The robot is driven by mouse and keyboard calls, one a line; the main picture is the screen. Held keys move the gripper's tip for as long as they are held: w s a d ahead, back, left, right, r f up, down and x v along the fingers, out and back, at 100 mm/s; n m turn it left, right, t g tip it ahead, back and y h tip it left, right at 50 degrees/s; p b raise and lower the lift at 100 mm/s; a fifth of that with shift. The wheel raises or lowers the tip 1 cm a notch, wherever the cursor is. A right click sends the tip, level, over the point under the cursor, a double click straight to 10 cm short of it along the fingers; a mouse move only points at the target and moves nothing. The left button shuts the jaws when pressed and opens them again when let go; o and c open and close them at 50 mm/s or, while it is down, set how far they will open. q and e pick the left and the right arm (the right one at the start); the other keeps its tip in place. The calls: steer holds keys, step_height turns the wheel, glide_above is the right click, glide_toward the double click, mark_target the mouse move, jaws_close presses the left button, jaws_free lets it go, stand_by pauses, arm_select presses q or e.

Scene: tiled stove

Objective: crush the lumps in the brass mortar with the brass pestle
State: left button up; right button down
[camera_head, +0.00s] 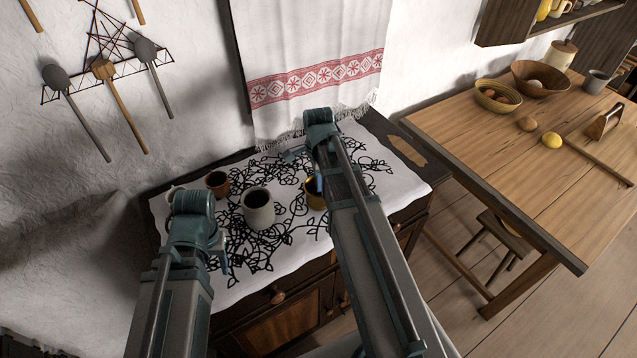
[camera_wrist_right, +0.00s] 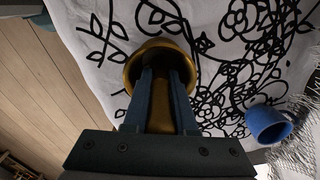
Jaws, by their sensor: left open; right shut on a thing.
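The brass mortar (camera_head: 314,194) stands on the patterned cloth in the head view, partly hidden by my right arm. In the right wrist view its brass rim (camera_wrist_right: 135,67) curves around my right gripper's fingertips. My right gripper (camera_wrist_right: 167,78) is shut on the brass pestle (camera_wrist_right: 160,118), which shows only as a strip of brass between the fingers. The pestle's lower end and any lumps inside the mortar are hidden. My left gripper (camera_head: 222,262) is open and empty, over the front left of the cloth, apart from the mortar.
The cloth (camera_head: 275,263) covers a dark cabinet. A pale pot (camera_head: 258,208) and a brown cup (camera_head: 217,183) stand left of the mortar. A blue mug (camera_wrist_right: 268,124) stands near it. A wall towel (camera_head: 310,40) hangs behind. A wooden table (camera_head: 480,140) is at right.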

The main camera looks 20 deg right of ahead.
steer(key=shift+r+p, duration=1.45)
steer(key=shift+p, duration=0.2)
arm_select(q)
step_height(320, 180, up, 3)
steer(key=shift+f, duration=0.2)
arm_select(e)
steer(key=shift+f, duration=0.1)
arm_select(q)
steer(key=shift+f, duration=0.1)
arm_select(e)
steer(key=shift+f, duration=0.1)
arm_select(q)
steer(key=shift+f+b, duration=1.3)
steer(key=shift+b, duration=0.2)
arm_select(e)
steer(key=shift+f, duration=1.3)
arm_select(q)
steer(key=shift+r+p, duration=1.35)
arm_select(e)
steer(key=shift+r, duration=1.35)
arm_select(q)
steer(key=shift+f, duration=0.15)
arm_select(e)
steer(key=shift+f, duration=0.15)
